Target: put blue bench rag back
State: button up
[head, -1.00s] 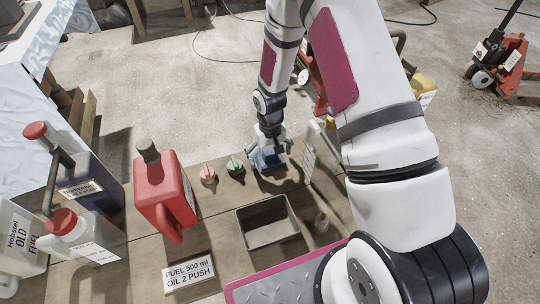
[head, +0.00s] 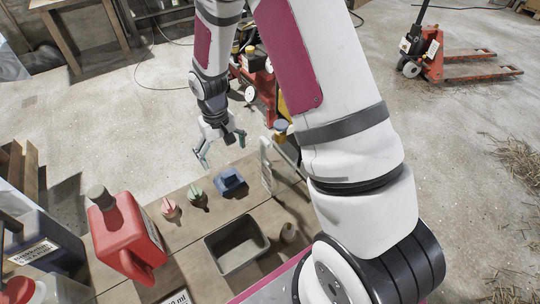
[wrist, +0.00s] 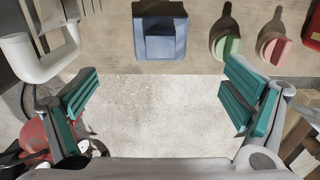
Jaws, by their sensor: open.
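The blue bench rag (head: 230,182) lies folded on the wooden bench top, near its far edge, to the right of the green-capped and pink-capped items. In the wrist view the blue rag (wrist: 160,36) is at the top middle, in front of the fingers and apart from them. My gripper (head: 220,148) is open and empty, its teal pads spread wide, above and just beyond the bench's far edge. In the wrist view my gripper (wrist: 165,105) has only bare floor between its fingers.
A grey open bin (head: 237,243) stands on the bench nearer me. A red fuel can (head: 125,235) stands at left, with green (head: 196,195) and pink (head: 169,207) items beside it. A white upright frame (head: 266,165) stands right of the rag. A red pallet jack (head: 430,60) is far off.

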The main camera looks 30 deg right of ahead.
jog(key=s+d+r+t, duration=0.1)
jog(key=s+r, duration=0.5)
jog(key=r, duration=0.5)
jog(key=s+r, duration=0.5)
jog(key=r, duration=0.5)
jog(key=s+r, duration=0.3)
jog(key=s, duration=0.7)
jog(key=s+a+r, duration=0.1)
jog(key=s+r, duration=0.3)
jog(key=s, duration=0.7)
jog(key=shift+r+t, duration=0.25)
jog(key=shift+t, duration=0.15)
jog(key=shift+s, duration=0.1)
notch_tip(320, 180, up, 13)
jog(key=t+p, duration=0.2)
jog(key=p, duration=0.9)
jog(key=shift+d+p, duration=0.15)
jog(key=shift+p, duration=0.15)
